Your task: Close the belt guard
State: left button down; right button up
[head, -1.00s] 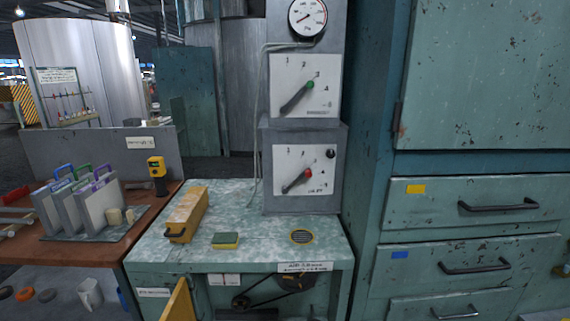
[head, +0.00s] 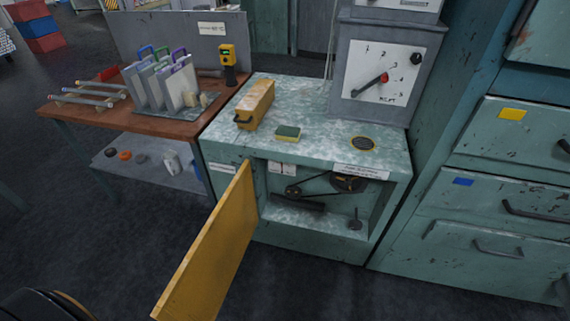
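The belt guard (head: 212,254) is a yellow hinged panel on the front of the pale green bench (head: 225,185). It stands wide open, swung out toward me from the left side of the bench's front opening. Inside the opening the black belt (head: 325,192) and its pulleys are exposed. Neither of my grippers shows in the head view. A dark rounded shape at the bottom left edge is cut off, and I cannot tell what it is.
A brown table (head: 95,117) stands left. Drawer cabinets (head: 480,190) stand right. The dark floor (head: 330,285) before the bench is clear.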

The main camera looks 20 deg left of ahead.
aim_at(188, 294)
jog(key=j+z, duration=0.1)
jog(key=j, duration=0.5)
jog(key=j+z, duration=0.1)
jog(key=j, duration=0.5)
jog(key=k+j+z, duration=0.15)
jog(key=j, duration=0.45)
jog(key=k+j+z, duration=0.1)
jog(key=j, duration=0.5)
